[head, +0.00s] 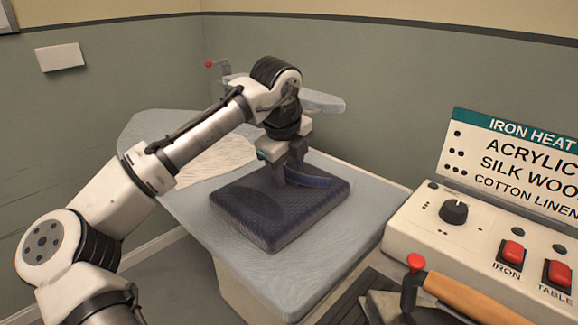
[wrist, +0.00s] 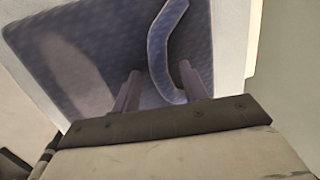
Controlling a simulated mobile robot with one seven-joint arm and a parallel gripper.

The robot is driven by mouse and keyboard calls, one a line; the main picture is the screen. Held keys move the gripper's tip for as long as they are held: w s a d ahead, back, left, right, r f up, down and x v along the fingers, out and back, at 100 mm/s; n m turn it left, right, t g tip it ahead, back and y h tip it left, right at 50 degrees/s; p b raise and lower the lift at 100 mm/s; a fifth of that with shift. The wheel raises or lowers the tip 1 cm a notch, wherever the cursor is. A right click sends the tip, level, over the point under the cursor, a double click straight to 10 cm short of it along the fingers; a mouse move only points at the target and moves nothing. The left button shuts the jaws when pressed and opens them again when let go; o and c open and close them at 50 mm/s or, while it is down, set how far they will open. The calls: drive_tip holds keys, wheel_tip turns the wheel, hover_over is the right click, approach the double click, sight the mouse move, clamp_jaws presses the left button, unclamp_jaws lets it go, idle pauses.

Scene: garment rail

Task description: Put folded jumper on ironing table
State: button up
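The folded jumper (head: 265,218), a thick navy ribbed square, appears to lie flat on the pale blue-grey ironing table (head: 190,200). My gripper (head: 287,180) is over the jumper's far right part, pointing down. A raised blue curved band (head: 312,181) stands on top of the jumper beside the fingers. In the wrist view, the two fingers of my gripper (wrist: 160,88) are apart, with the lower end of the band (wrist: 158,50) between them, close to the right finger. The jumper (wrist: 75,55) fills much of that view. The fingertips' exact contact with the jumper is hidden.
A pale cloth or pad (head: 215,162) lies on the table behind my arm. A narrow sleeve board (head: 322,102) stands at the back. A control box (head: 440,235) with red switches, an iron heat sign (head: 520,160) and an iron with a wooden handle (head: 465,298) are at right.

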sight(283, 194)
drive_tip(key=shift+r, duration=0.1)
drive_tip(key=v, duration=1.2)
drive_tip(key=shift+r, duration=0.1)
